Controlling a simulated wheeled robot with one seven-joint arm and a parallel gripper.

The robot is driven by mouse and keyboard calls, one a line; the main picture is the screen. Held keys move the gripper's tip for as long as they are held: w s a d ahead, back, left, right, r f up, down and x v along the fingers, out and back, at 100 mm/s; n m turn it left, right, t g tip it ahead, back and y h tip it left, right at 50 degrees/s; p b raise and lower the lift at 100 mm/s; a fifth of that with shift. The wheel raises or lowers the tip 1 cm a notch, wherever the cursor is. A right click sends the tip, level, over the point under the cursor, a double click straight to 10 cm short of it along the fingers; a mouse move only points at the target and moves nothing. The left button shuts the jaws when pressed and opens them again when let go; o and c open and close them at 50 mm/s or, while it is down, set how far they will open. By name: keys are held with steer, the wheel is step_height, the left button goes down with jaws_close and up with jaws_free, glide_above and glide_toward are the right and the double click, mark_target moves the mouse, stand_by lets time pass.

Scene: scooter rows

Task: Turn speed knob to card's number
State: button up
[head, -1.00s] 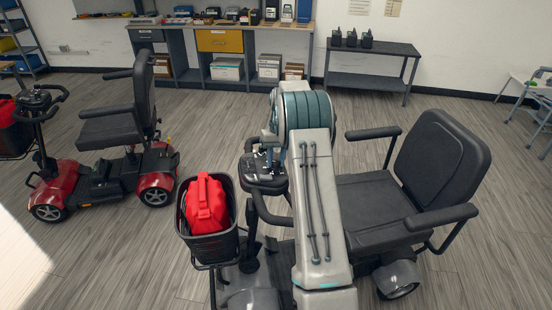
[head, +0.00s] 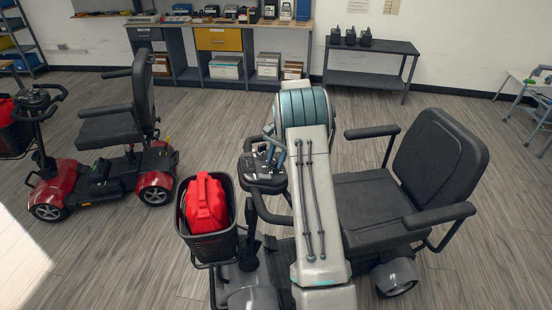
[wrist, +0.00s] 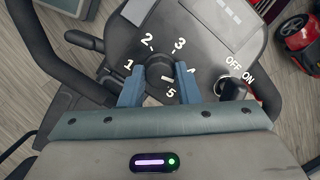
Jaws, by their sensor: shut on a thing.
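The speed knob (wrist: 157,67) is a dark round dial in the wrist view, ringed by white numbers 1 to 5. A pale mark on it lies at its lower right, on the side of the 5. My gripper (wrist: 160,80) has its two blue fingers on either side of the knob, shut on it. The 4 is partly hidden by the right finger. In the head view my gripper (head: 268,152) is over the control console (head: 262,180) of the grey scooter. A blank-looking white patch (wrist: 137,11) at the console's top may be the card; no number is readable.
An OFF/ON key switch (wrist: 232,88) sits right of the knob. Handlebars flank the console. A basket (head: 212,247) with a red bag (head: 206,204) is at the scooter's front, and its seat (head: 375,212) is at right. A red scooter (head: 110,165) stands left.

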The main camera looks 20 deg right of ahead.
steer(key=m, duration=0.4)
steer(key=shift+s+d+r+m+t, duration=0.1)
steer(key=shift+m+t, duration=0.3)
steer(key=shift+s+m+t+p, duration=0.1)
steer(key=shift+m+t+p, duration=0.3)
steer(key=shift+m, duration=1.9)
steer(key=o, duration=1)
steer(key=b+v, duration=0.1)
steer(key=v, duration=1.2)
steer(key=shift+d+r, duration=0.15)
steer(key=shift+r, duration=0.2)
